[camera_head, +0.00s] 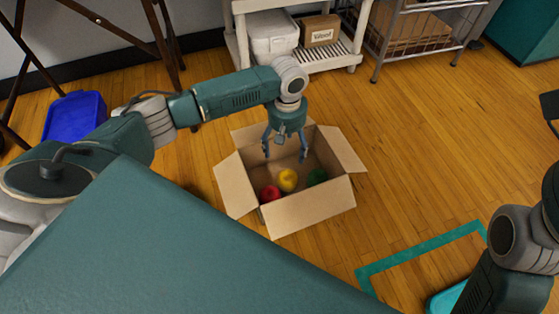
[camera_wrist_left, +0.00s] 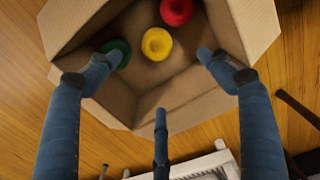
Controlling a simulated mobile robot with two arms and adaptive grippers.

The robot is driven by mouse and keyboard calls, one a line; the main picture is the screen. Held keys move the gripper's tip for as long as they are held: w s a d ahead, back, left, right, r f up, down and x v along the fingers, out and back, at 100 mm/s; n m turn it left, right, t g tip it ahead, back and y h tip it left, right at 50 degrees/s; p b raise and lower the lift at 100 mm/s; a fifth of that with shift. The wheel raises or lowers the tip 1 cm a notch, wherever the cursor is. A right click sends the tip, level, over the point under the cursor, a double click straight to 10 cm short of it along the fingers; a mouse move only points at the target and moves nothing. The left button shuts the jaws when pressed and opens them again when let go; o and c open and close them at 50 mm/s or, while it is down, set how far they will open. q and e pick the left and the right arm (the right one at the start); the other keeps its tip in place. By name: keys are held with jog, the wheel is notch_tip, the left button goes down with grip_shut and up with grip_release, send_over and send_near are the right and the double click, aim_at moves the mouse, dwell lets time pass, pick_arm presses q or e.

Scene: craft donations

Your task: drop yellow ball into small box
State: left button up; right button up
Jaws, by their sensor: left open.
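The yellow ball (camera_head: 288,180) lies on the floor of an open cardboard box (camera_head: 310,208), between a red ball (camera_head: 270,193) and a green ball (camera_head: 317,176). In the left wrist view the yellow ball (camera_wrist_left: 157,44) shows a dimple on top and sits between the spread fingers, apart from them. My left gripper (camera_head: 285,157) points down over the box, open and empty. One fingertip covers part of the green ball (camera_wrist_left: 121,50) in the left wrist view. My right arm shows at the right edge, but its gripper is out of view.
The box's flaps stand spread outward. A blue bin (camera_head: 75,118) is at the left. A white shelf (camera_head: 325,62) and a wire rack (camera_head: 420,35) stand behind. Teal tape (camera_head: 420,247) marks the floor at the right. Wooden floor right of the box is clear.

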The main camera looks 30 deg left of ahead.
pick_arm(q)
notch_tip(320, 180, up, 11)
dwell(0.3)
jog(key=shift+f, duration=0.1)
